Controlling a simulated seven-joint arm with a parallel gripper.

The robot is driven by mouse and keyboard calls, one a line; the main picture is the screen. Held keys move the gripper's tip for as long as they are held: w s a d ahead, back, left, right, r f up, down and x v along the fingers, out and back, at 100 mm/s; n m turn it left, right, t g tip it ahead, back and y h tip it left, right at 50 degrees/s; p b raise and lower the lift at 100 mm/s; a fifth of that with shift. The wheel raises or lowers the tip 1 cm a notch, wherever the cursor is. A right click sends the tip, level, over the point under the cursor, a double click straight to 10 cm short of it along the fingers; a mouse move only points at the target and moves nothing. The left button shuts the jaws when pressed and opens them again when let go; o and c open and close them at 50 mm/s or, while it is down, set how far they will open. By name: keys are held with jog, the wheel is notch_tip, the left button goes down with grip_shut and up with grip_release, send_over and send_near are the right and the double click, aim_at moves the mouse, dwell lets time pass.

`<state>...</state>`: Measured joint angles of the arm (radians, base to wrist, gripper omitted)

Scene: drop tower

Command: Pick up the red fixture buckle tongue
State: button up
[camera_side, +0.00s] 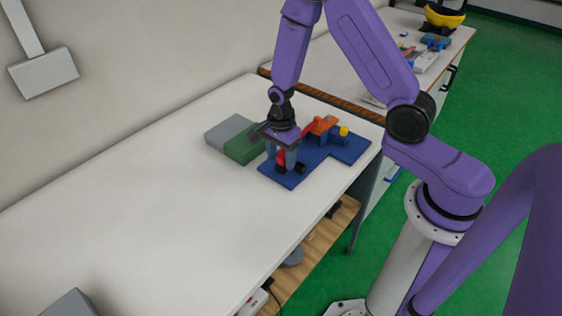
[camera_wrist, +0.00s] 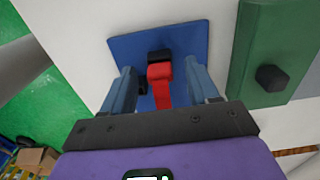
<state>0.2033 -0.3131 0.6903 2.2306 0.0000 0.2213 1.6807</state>
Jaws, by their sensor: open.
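The red buckle tongue (camera_wrist: 160,82) sits upon a black holder (camera_wrist: 159,56) on a blue base plate (camera_wrist: 194,37) in the wrist view. The red piece also shows low on the plate in the side view (camera_side: 281,158). My gripper (camera_wrist: 162,82) is open, with one blue-grey finger on each side of the red piece and a gap visible on both sides. In the side view my gripper (camera_side: 283,160) points down over the near left part of the blue plate. The lower end of the red piece is hidden behind the gripper body in the wrist view.
A green and grey block (camera_side: 243,148) stands left of the blue plate. An orange part (camera_side: 322,125), a red part and a yellow knob (camera_side: 344,131) stand at the plate's far side.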

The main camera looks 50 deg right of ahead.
aim_at(281, 157)
jog(key=shift+f, duration=0.15)
jog(key=c, duration=0.9)
notch_tip(281, 157, up, 10)
jog(key=shift+f, duration=0.25)
jog(key=shift+s+d+f, duration=0.15)
jog(key=shift+s+d, duration=0.1)
jog(key=shift+s+d+f, duration=0.5)
jog(key=shift+s+f, duration=0.1)
jog(key=shift+f, duration=0.3)
jog(key=shift+s+d+f, duration=0.5)
jog(key=shift+s+f, duration=0.15)
jog(key=shift+f, duration=0.3)
jog(key=shift+s+d+f, duration=0.5)
jog(key=shift+s+f, duration=0.1)
jog(key=shift+f, duration=0.3)
